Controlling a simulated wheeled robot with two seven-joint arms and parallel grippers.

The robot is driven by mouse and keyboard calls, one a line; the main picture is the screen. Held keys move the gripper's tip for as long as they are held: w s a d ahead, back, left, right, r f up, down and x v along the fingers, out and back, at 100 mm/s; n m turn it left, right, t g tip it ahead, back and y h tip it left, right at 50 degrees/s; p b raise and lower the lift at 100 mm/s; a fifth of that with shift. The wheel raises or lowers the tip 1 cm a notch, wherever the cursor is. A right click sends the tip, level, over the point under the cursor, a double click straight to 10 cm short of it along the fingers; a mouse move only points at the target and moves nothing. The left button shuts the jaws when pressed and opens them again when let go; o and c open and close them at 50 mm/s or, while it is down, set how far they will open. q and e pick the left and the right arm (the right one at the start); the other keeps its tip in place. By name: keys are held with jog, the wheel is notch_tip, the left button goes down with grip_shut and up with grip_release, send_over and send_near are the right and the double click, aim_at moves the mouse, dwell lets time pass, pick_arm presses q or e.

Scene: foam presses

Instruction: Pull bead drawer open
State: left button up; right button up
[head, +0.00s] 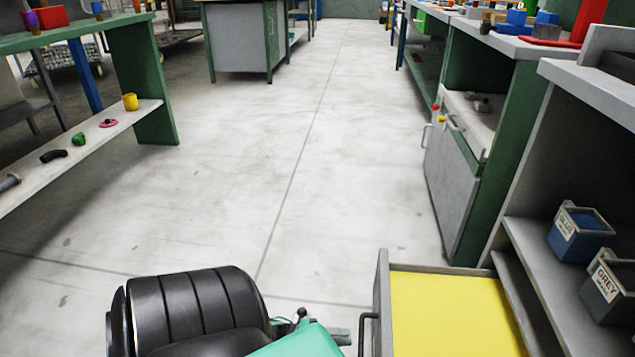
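The bead drawer (383,290) is at the bottom right, standing out from the grey cabinet. Its flat yellow inside (450,315) shows from above. A dark bar handle (366,333) is on its left-facing front, cut off by the picture's lower edge. My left gripper (341,337) is just left of the handle, at the end of my black and teal arm. Its grey fingertips point toward the handle and look apart from it. Whether the fingers are open or shut is too small and partly hidden to tell. My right gripper is not in view.
Bins labelled blue (580,232) and grey (610,290) stand on the cabinet shelf at right. A grey metal box (452,180) stands under the green bench beyond. A shelf (60,170) with small parts is at left. The floor (270,150) between is clear.

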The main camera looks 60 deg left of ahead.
pick_arm(q)
jog(key=v, duration=0.8)
jog(key=shift+p, duration=0.3)
